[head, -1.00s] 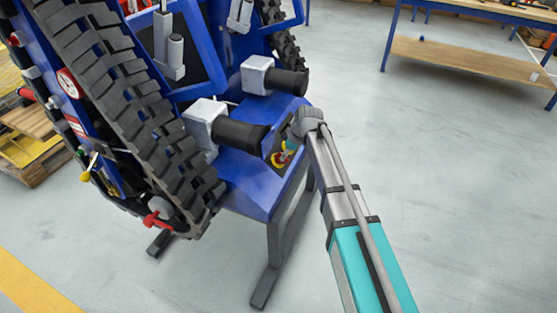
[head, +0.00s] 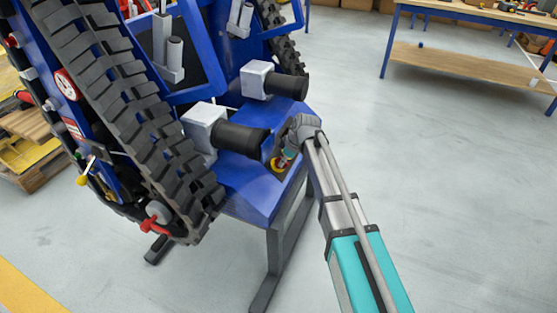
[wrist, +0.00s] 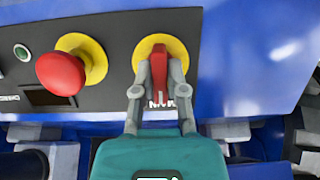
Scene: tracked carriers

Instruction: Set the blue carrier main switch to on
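The main switch has a red handle (wrist: 159,70) on a yellow round plate (wrist: 176,45), on the dark control panel of the blue carrier (head: 245,190). The handle points up and down in the wrist view. My gripper (wrist: 160,72) is at the switch, one grey finger on each side of the handle, and appears closed onto it. In the head view my gripper (head: 286,157) is at the panel on the carrier's near end and hides most of the switch.
A red mushroom button (wrist: 61,74) on a yellow ring sits left of the switch, close to my left finger. A green round indicator (wrist: 21,52) is farther left. Black cylinders (head: 243,138) stick out above the panel. Open floor lies to the right.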

